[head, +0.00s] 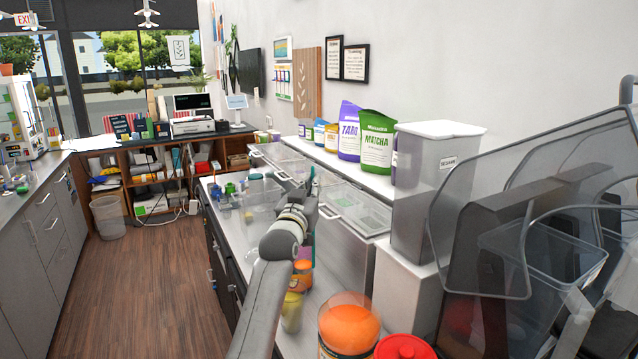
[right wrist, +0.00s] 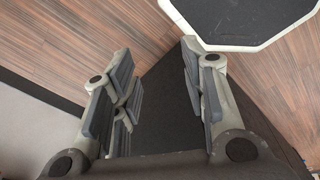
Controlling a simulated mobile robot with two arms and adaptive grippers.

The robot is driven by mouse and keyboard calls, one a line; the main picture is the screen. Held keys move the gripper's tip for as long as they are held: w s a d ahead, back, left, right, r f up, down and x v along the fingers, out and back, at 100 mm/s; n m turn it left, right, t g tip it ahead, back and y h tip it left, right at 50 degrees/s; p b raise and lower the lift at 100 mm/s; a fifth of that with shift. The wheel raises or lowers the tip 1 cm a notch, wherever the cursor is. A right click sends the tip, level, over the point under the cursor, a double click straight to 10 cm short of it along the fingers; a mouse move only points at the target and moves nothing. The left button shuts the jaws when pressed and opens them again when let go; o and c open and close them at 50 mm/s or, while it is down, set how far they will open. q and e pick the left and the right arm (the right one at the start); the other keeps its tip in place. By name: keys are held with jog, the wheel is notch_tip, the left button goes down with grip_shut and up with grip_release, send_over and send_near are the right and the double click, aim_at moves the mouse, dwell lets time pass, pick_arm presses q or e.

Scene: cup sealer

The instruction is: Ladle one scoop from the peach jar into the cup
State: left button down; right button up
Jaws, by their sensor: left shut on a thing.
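My left arm reaches in from the bottom of the head view, and my left gripper (head: 318,200) is over the right counter by the clear-lidded bins. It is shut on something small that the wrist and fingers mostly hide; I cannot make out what. A large jar with orange contents or lid (head: 348,328) stands at the bottom, and smaller orange and yellow jars (head: 291,312) stand beside my arm. I cannot tell which is the peach jar. No ladle or cup shows clearly. My right gripper (right wrist: 160,95) is open and empty above the floor in the right wrist view.
A red-lidded container (head: 403,348) is at the bottom. A tall grey canister (head: 430,190) and clear curved covers (head: 530,210) crowd the right. Taro and matcha bags (head: 377,142) stand on the back ledge. Small items (head: 230,190) sit at the counter's far end.

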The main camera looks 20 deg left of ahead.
pick_arm(q)
jog(key=s+a+f+n+t+y+b, duration=0.1)
jog(key=s+a+f+n+y+b, duration=0.35)
jog(key=s+a+n+b, duration=0.3)
jog(key=s+a+f+n+t+y+b, duration=0.1)
jog(key=s+a+f+n+y+b, duration=0.4)
jog(key=a+b, duration=0.4)
jog(key=s+a+f+n+g+y+b, duration=0.2)
jog(key=f+n+y+b, duration=0.1)
jog(key=f+n+b, duration=0.2)
jog(key=s+a+f+n+g+y+b, duration=0.2)
jog(key=s+f+n+g+y+b, duration=0.1)
jog(key=n, duration=0.5)
jog(key=shift+a+f+y+b, duration=0.45)
jog(key=shift+f+b, duration=0.85)
jog(key=shift+f, duration=0.35)
pick_arm(e)
notch_tip(320, 180, down, 27)
jog(key=shift+s, duration=0.2)
jog(key=shift+a, duration=0.3)
